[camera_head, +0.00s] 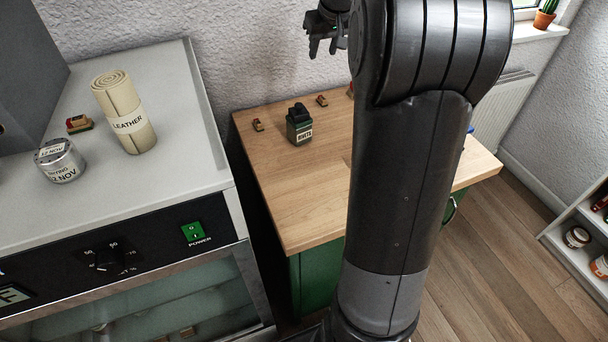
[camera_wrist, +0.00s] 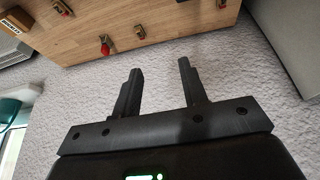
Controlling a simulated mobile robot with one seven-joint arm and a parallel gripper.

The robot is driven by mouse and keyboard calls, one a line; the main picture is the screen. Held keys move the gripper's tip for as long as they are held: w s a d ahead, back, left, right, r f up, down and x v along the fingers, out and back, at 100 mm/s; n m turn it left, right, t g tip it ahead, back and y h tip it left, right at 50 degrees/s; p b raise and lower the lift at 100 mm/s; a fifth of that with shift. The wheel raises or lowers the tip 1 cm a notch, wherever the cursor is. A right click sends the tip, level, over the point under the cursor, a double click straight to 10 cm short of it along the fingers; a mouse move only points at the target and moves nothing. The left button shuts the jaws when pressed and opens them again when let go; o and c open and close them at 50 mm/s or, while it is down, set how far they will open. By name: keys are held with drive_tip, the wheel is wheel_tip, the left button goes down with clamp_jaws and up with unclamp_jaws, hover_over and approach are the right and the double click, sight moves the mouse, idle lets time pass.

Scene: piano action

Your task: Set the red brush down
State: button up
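No brush can be made out for certain. A small red thing (camera_wrist: 104,46) lies near the table's edge in the wrist view; it may be the red brush, but it is too small to tell. A bit of red (camera_head: 350,90) also shows beside my arm in the head view, mostly hidden. My gripper (camera_wrist: 160,75) is open, its two fingers apart with nothing between them. In the head view my gripper (camera_head: 326,45) is up by the wall, above the far side of the wooden table (camera_head: 300,205).
Small wood-and-red pieces (camera_head: 258,125) (camera_head: 322,100) and a dark green bottle (camera_head: 299,128) stand on the table. The front left of the tabletop is clear. The cabinet (camera_head: 190,150) at left holds a leather roll (camera_head: 124,110) and a tin (camera_head: 60,162). My arm hides the table's middle.

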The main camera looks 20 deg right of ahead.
drive_tip(key=s+a+r, duration=0.3)
drive_tip(key=s+a, duration=0.5)
drive_tip(key=s, duration=0.1)
drive_tip(key=s+a+f, duration=0.2)
drive_tip(key=s+a, duration=0.1)
drive_tip(key=s, duration=0.5)
drive_tip(key=s+a+f, duration=0.3)
drive_tip(key=s+a, duration=0.1)
drive_tip(key=s, duration=0.4)
drive_tip(key=s+a+f+t, duration=0.1)
drive_tip(key=s+a+f, duration=0.1)
drive_tip(key=s, duration=0.6)
drive_tip(key=shift+a+f, duration=0.35)
drive_tip(key=shift+a, duration=0.55)
